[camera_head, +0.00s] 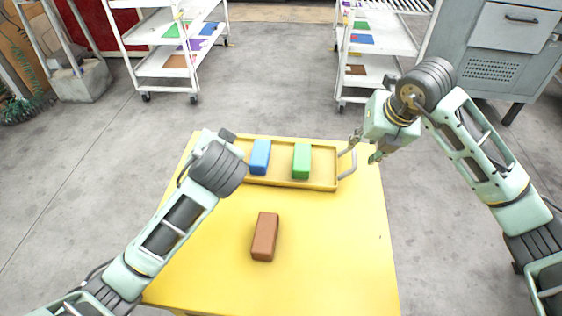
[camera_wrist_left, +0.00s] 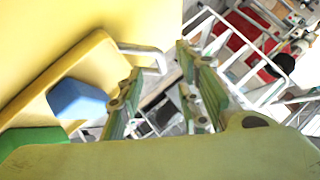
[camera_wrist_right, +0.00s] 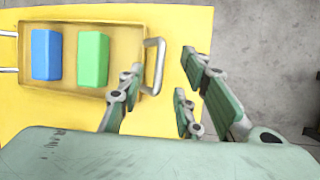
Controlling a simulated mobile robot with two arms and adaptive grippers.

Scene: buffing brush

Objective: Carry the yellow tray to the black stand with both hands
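The yellow tray (camera_head: 325,163) lies on the yellow table, with a blue block (camera_head: 260,157) and a green block (camera_head: 302,161) in it. It has a pale loop handle (camera_head: 348,163) at its right end. My right gripper (camera_head: 365,147) is open; in the right wrist view its fingers lie on either side of that handle (camera_wrist_right: 161,66), without closing on it. In the left wrist view my left gripper (camera_wrist_left: 160,70) is open at the tray's other handle (camera_wrist_left: 150,51), near its outer end. In the head view my left wrist hides the left fingers and that handle. No black stand shows.
A brown block (camera_head: 265,236) lies on the yellow table (camera_head: 330,260) in front of the tray. White shelf carts (camera_head: 165,65) and (camera_head: 375,65) another cart stand beyond, with a grey cabinet (camera_head: 500,45) at the far right. Grey floor around the table is open.

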